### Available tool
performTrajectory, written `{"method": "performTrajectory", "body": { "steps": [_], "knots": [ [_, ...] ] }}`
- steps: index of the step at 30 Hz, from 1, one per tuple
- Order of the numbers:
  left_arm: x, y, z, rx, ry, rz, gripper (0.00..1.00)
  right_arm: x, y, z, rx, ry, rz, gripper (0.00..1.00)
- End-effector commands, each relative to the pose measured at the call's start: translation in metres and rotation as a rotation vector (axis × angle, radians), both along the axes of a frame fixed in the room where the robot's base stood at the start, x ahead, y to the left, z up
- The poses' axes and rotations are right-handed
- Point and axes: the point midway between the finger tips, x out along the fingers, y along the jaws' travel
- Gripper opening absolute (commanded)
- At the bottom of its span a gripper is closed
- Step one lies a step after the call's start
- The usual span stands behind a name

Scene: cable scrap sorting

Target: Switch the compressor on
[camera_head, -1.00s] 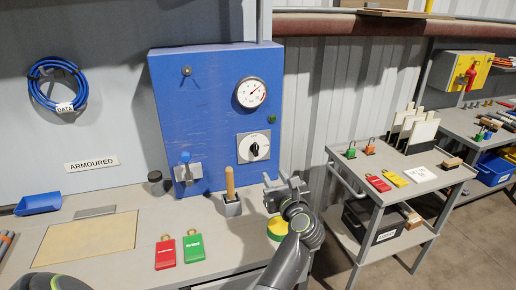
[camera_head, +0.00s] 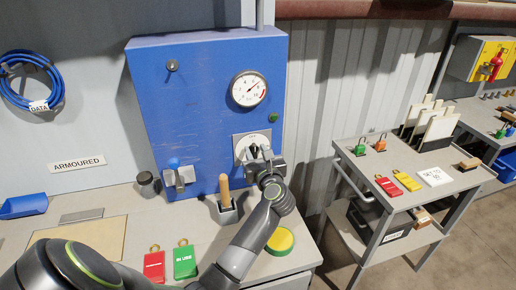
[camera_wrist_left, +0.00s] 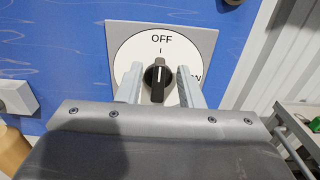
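The blue compressor cabinet (camera_head: 200,110) stands at the back of the bench. Its rotary switch has a black knob (camera_wrist_left: 158,80) on a round white dial (camera_wrist_left: 127,50) with a grey square plate. The knob's white mark points up to OFF. The ON label at the right is partly hidden by a finger. My left gripper (camera_head: 257,158) is at the switch, and it also shows in the left wrist view (camera_wrist_left: 160,88). Its two fingers are open, one on each side of the knob, with a gap visible around it. My right gripper is out of view.
A pressure gauge (camera_head: 249,89) and a green button (camera_head: 273,118) sit above the switch. A lever (camera_head: 180,174) is at the left. A wooden handle in a holder (camera_head: 224,197), red tag (camera_head: 154,266) and green tag (camera_head: 185,260) are on the bench below.

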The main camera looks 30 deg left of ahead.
Motion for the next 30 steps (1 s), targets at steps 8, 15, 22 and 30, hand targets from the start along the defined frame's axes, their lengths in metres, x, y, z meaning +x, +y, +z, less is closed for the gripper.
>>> {"method": "performTrajectory", "body": {
  "steps": [8, 15, 22, 30],
  "knots": [
    [0.000, 0.000, 0.000, 0.000, 0.000, 0.000, 0.26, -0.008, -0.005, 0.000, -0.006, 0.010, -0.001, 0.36],
    [0.000, 0.000, 0.000, 0.000, 0.000, 0.000, 0.00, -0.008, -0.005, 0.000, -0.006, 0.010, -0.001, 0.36],
    [0.000, 0.000, 0.001, 0.008, 0.009, 0.000, 0.00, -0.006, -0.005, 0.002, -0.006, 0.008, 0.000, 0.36],
    [0.002, -0.001, 0.003, 0.078, 0.091, 0.000, 0.00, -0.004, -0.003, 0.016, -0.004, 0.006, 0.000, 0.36]
  ]
}}
